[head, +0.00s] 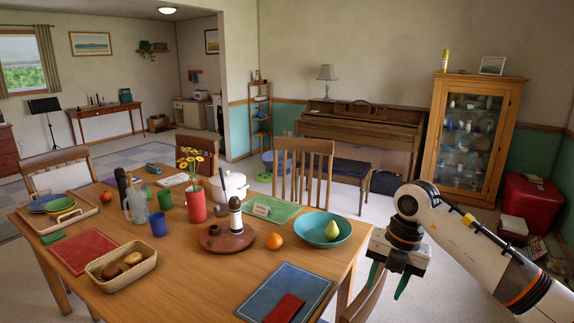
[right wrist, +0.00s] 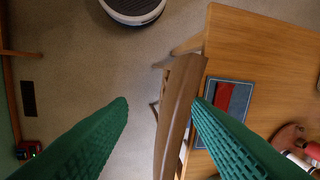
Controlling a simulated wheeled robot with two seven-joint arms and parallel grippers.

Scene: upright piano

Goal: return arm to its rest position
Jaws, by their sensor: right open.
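My right arm (head: 480,245) comes in from the right in the head view. Its gripper (head: 387,281) hangs at the right end of the dining table (head: 190,285), over a chair back (head: 362,300). The green fingers are apart with nothing held. In the right wrist view the open fingers (right wrist: 160,105) have the wooden chair back (right wrist: 178,115) showing below and between them; I cannot tell whether they touch it. My left gripper is not in view.
On the table near the gripper are a teal bowl (head: 325,229) with a pear, an orange (head: 274,241) and a blue placemat (head: 262,290) with a red napkin (head: 285,308). The piano (head: 350,140) and glass cabinet (head: 475,135) stand behind. Open floor lies right of the table.

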